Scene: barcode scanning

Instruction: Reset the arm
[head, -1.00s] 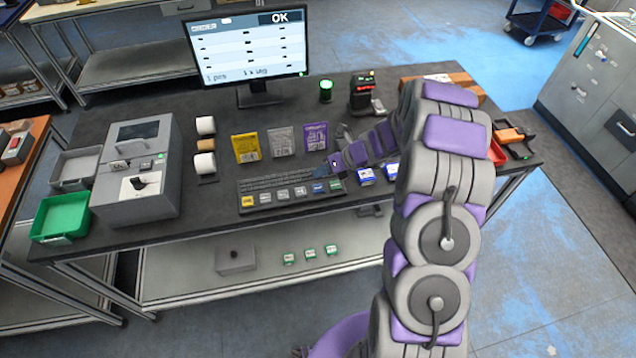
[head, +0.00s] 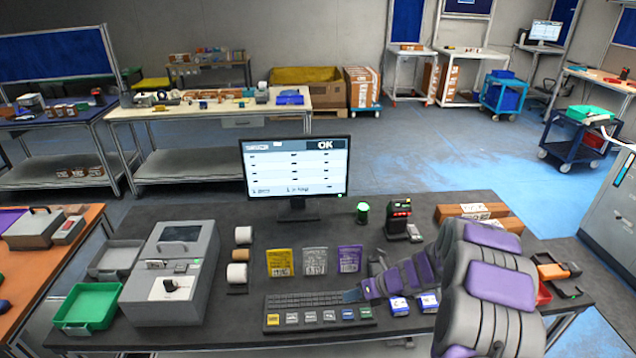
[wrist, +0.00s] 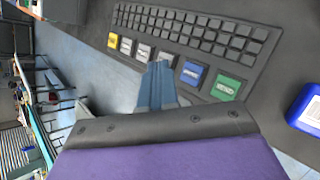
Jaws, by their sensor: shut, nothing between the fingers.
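My arm with grey and purple links reaches in from the right in the head view. My gripper (head: 351,296) is at the right part of the keyboard (head: 300,301). In the wrist view my gripper (wrist: 158,70) shows as narrow blue-grey fingers held together with nothing between them. They overlap the keyboard's front row of coloured keys, between a grey key and the blue key (wrist: 190,73). I cannot tell whether the tips touch the keyboard.
The monitor (head: 297,168) reads OK. Yellow, grey and purple packets (head: 350,259) stand behind the keyboard. Blue-and-white boxes (head: 398,306) lie right of the gripper. A grey machine (head: 175,272) and green tray (head: 88,306) are at left. A scanner (head: 398,220) stands behind.

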